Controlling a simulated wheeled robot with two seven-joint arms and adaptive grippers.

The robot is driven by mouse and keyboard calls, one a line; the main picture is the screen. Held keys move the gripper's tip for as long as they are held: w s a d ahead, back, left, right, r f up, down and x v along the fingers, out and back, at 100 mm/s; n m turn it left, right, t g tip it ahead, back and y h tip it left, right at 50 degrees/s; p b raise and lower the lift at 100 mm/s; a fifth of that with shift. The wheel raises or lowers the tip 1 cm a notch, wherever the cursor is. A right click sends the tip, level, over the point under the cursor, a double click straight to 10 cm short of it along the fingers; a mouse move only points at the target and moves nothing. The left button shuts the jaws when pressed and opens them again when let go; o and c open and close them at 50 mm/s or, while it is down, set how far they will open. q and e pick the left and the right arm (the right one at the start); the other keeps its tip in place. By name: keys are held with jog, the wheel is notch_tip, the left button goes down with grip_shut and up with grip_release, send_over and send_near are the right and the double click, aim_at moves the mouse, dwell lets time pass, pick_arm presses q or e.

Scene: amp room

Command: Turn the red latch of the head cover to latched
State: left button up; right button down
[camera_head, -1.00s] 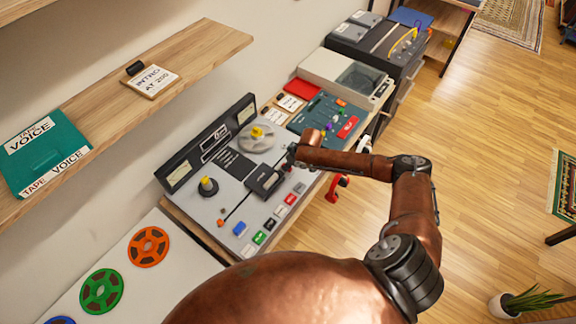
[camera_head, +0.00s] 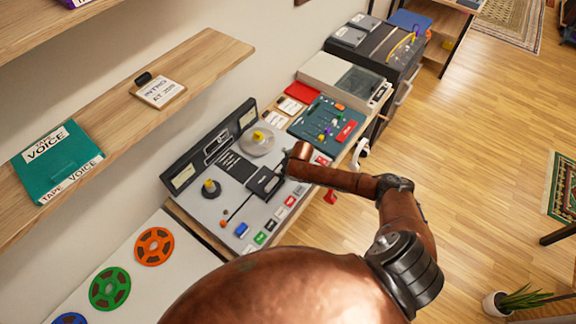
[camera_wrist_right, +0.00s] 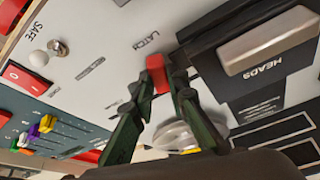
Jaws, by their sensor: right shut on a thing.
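The red latch (camera_wrist_right: 157,72) is a small red lever beside the printed word LATCH in the right wrist view. My right gripper (camera_wrist_right: 165,84) has its dark green fingers closed on it, one on each side. The dark head cover (camera_wrist_right: 262,80) marked HEADS, with a grey bar on it, is next to the latch and looks lowered onto the deck. In the head view the head cover (camera_head: 264,182) lies on the grey tape machine (camera_head: 215,208), and my right wrist is at its right side. The latch is hidden there. My left gripper is not in view.
A mixer panel (camera_head: 325,122) with coloured knobs stands beyond the tape machine. Coloured buttons (camera_head: 277,212) line the machine's front edge. A reel (camera_head: 257,140) sits on its back part. A wooden shelf (camera_head: 205,60) overhangs at the left.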

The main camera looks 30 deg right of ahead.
jog(key=m+p, duration=0.1)
jog(key=m, duration=0.1)
jog(key=a+m+h+p, duration=0.1)
jog(key=p, duration=0.1)
jog(key=shift+r+m, duration=0.1)
jog(key=shift+m, duration=0.3)
jog(key=shift+a+m+h+p, duration=0.15)
jog(key=shift+m+h+p, duration=0.4)
jog(key=shift+m, duration=0.35)
jog(key=shift+w+a+m+g+h+p, duration=0.15)
jog(key=shift+m+g+h+p, duration=0.2)
jog(key=shift+m, duration=0.55)
jog(key=m, duration=0.2)
jog(key=shift+w+a+m+g+h, duration=0.1)
jog(key=shift+w+m+g+h, duration=0.05)
jog(key=shift+m+g+h, duration=0.2)
jog(key=shift+w+a+f+m+g+h+b, duration=0.15)
jog(key=shift+m+g+b, duration=0.15)
jog(key=shift+m, duration=0.35)
jog(key=shift+d+f+m+g+h+b, duration=0.1)
jog(key=shift+m+g+b, duration=0.15)
jog(key=shift+m, duration=0.35)
jog(key=shift+w+r+m, duration=0.1)
jog(key=shift+r+m, duration=0.05)
jog(key=shift+m, duration=0.45)
jog(key=shift+b, duration=0.3)
jog(key=c, duration=1.9)
grip_release()
